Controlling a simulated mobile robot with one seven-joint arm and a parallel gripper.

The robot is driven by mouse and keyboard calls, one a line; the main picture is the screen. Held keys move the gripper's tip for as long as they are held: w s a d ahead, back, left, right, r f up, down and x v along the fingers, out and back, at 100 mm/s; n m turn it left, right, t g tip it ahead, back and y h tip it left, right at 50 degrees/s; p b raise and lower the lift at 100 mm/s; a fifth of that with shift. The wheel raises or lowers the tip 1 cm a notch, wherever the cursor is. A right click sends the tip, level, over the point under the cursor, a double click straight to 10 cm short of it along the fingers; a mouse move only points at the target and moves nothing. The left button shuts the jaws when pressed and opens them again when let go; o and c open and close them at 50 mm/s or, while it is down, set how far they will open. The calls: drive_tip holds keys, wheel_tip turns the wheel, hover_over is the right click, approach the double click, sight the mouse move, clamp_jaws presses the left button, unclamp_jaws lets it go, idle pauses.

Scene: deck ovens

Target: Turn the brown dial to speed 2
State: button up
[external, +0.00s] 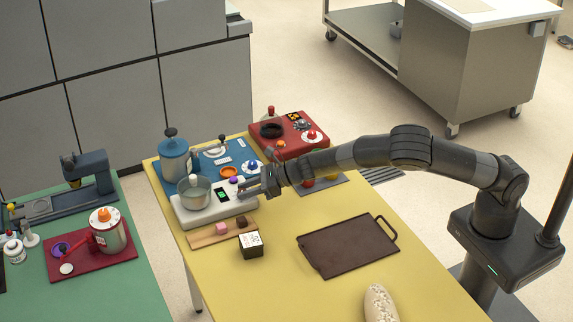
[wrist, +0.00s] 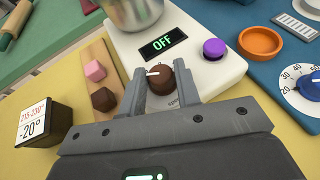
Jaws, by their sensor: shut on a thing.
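The brown dial (wrist: 166,78) sits on the front of a white appliance (wrist: 200,75) in the wrist view. A white pointer mark shows on the dial's left side. A display (wrist: 163,43) above it reads OFF. My gripper (wrist: 167,88) is shut on the dial, one finger on each side. The speed markings around the dial are mostly hidden by my fingers. In the external view, my gripper (external: 248,189) is at the right end of the white appliance (external: 213,209), which carries a metal bowl (external: 196,194). The dial is hidden there.
A purple knob (wrist: 214,48) is just right of the display. A blue dial (wrist: 306,86) and an orange ring (wrist: 261,41) lie further right. A wooden board (wrist: 97,72) with pink and brown cubes and a black box (wrist: 43,122) are left. A brown tray (external: 348,245) lies on the yellow table.

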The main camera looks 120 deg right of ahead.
drive_tip(key=shift+c, duration=1.2)
drive_tip(key=m+g+h, duration=0.1)
drive_tip(key=m+h, duration=0.1)
drive_tip(key=shift+w+a+f+m+g+h, duration=0.1)
drive_tip(key=shift+w+a+m+g+h, duration=0.05)
drive_tip(key=shift+a+m+g+h, duration=0.2)
drive_tip(key=m+g+h, duration=0.2)
drive_tip(key=m, duration=0.1)
drive_tip(key=m+g+h, duration=0.1)
drive_tip(key=h, duration=0.1)
drive_tip(key=shift+w+a+m+g, duration=0.1)
drive_tip(key=shift+w+m+g, duration=0.15)
drive_tip(key=shift+g, duration=0.1)
drive_tip(key=m+g, duration=0.1)
drive_tip(key=m+g+h, duration=0.1)
drive_tip(key=m+g, duration=0.2)
drive_tip(key=shift+w+g+h, duration=0.25)
drive_tip(key=shift+g+h, duration=0.1)
drive_tip(key=shift+g, duration=0.05)
drive_tip(key=shift+w+m+g, duration=0.2)
drive_tip(key=shift+m+g, duration=2)
drive_tip(key=shift+g, duration=0.2)
drive_tip(key=o, duration=0.9)
drive_tip(key=shift+o, duration=0.2)
